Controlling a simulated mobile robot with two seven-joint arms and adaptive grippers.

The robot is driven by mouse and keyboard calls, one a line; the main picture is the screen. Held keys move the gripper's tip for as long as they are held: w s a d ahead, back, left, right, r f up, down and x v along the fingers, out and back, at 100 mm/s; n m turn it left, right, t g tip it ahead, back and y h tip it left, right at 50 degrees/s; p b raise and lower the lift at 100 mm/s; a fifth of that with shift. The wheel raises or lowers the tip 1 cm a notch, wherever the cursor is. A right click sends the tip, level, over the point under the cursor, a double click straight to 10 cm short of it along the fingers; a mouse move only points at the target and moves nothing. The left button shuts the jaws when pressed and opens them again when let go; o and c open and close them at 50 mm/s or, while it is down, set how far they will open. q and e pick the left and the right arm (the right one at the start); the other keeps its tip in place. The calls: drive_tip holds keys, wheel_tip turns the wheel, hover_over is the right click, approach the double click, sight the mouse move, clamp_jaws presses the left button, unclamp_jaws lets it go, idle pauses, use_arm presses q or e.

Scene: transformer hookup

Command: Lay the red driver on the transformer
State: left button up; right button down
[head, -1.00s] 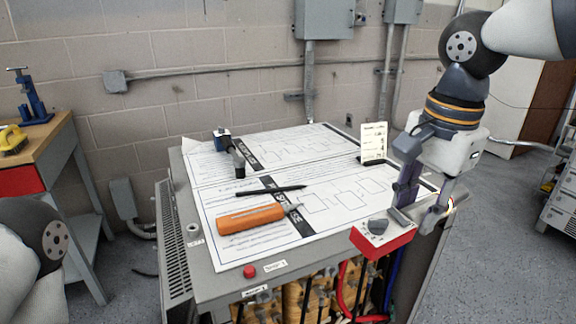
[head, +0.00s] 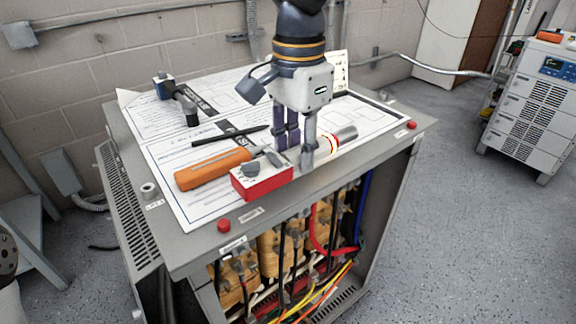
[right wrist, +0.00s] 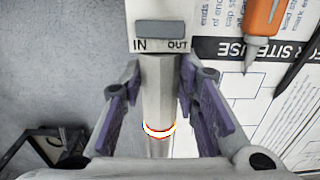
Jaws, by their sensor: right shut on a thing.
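The red driver (head: 262,184) is a red box with a pale top, a grey knob and a silver barrel with a glowing ring. My right gripper (head: 298,158) points down and is shut on its barrel. The driver lies level over the front part of the transformer's top (head: 205,235), beside the orange tool. I cannot tell whether it touches the top. In the right wrist view my right gripper (right wrist: 160,85) has purple fingers either side of the barrel, below the box end (right wrist: 160,32) marked IN and OUT. My left gripper is out of view.
An orange-handled tool (head: 212,169) and a black pen (head: 230,136) lie on the printed sheets. A blue-and-black tool (head: 180,100) is farther back. A white card (head: 338,70) stands at the back. Wires hang in the open front below.

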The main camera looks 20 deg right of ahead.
sight(291, 167)
drive_tip(key=f, duration=0.3)
drive_tip(key=shift+w+a+f, duration=0.35)
drive_tip(key=shift+w+f, duration=0.05)
drive_tip(key=c, duration=1.2)
unclamp_jaws()
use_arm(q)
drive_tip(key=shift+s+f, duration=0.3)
use_arm(e)
wheel_tip(291, 167, up, 12)
drive_tip(key=shift+s+p, duration=0.1)
drive_tip(key=shift+p, duration=0.25)
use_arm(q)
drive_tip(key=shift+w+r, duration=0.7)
